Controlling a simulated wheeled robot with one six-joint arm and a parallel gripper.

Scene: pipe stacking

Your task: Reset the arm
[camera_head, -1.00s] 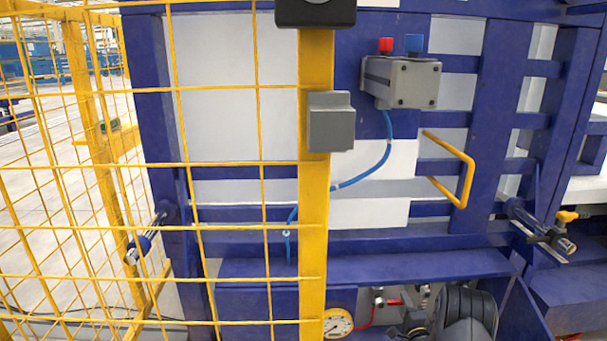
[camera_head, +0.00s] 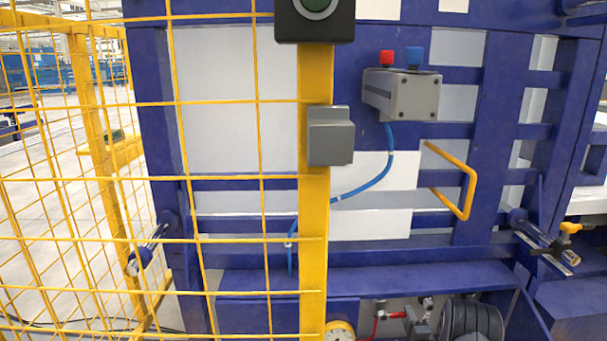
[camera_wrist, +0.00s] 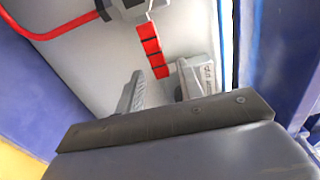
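My gripper (camera_wrist: 163,88) shows in the wrist view beyond a dark plate of my own wrist. Its two grey fingers stand apart, with pale surface visible between them, and nothing shows held. In the head view I cannot make out my gripper. No pipe is recognisable in either view.
A yellow mesh fence with a post (camera_head: 314,220) stands in front at left. Behind it is a blue frame (camera_head: 400,255) with a grey button box (camera_head: 402,95) and a yellow handle (camera_head: 468,190).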

